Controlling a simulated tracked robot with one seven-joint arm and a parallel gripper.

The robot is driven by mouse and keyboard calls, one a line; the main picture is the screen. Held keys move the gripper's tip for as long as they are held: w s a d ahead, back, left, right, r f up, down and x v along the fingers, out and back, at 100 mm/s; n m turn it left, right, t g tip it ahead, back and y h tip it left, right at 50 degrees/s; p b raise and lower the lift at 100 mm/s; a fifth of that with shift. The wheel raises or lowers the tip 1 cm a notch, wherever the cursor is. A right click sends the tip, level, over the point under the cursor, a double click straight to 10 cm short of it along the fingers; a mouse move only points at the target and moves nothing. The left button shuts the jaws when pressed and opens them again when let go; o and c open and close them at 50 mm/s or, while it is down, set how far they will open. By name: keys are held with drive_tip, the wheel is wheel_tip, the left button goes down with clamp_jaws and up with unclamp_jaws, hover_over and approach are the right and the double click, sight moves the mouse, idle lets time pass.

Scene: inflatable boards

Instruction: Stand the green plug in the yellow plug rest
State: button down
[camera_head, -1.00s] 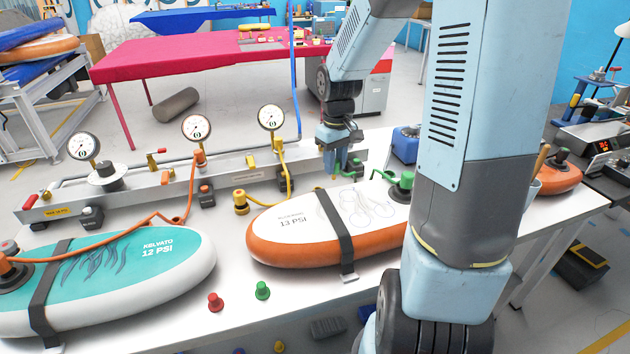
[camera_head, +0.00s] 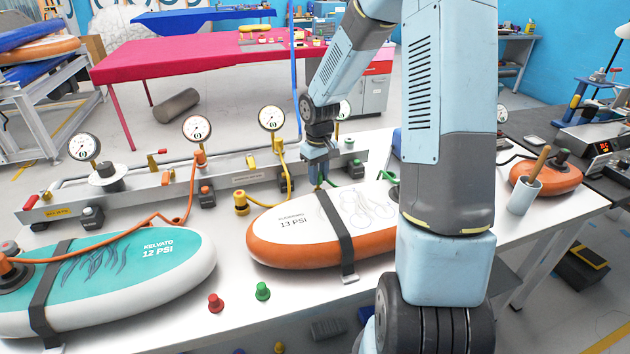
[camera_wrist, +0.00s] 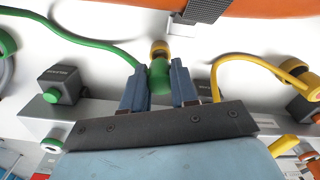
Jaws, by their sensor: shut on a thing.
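The green plug (camera_wrist: 159,76) is between the two fingers of my gripper (camera_wrist: 160,85) in the wrist view, with a brass-yellow end beyond it. In the head view my gripper (camera_head: 318,172) is shut on it above the bench, between the gauge rail and the white-and-orange board. The yellow plug rest, seen as a dark block (camera_head: 283,186) with yellow on it, stands at the rail's front, left of my gripper and apart from it. In the wrist view my right finger and the gripper body hide most of that area.
The white-and-orange board (camera_head: 275,246) lies strapped in front. The green rest (camera_head: 351,167) is to the right. Loose red (camera_head: 215,303) and green (camera_head: 263,291) pieces lie at the front.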

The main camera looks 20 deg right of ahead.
drive_tip(key=shift+f, duration=1)
drive_tip(key=shift+f, duration=0.1)
drive_tip(key=c, duration=0.9)
unclamp_jaws()
wheel_tip(320, 180, up, 12)
drive_tip(key=shift+f, duration=0.2)
drive_tip(key=s+r+m+t+h, duration=0.1)
drive_tip(key=s+r+m+t, duration=0.15)
drive_tip(key=s+r, duration=1.05)
drive_tip(key=s+r+t, duration=0.1)
drive_tip(key=s, duration=0.4)
drive_tip(key=s+r+t, duration=0.1)
drive_tip(key=s+r, duration=0.1)
drive_tip(key=s, duration=0.3)
drive_tip(key=s+a+r+m+t+y, duration=0.1)
drive_tip(key=s, duration=0.4)
drive_tip(key=shift+s+a+r, duration=0.1)
drive_tip(key=shift+r, duration=0.25)
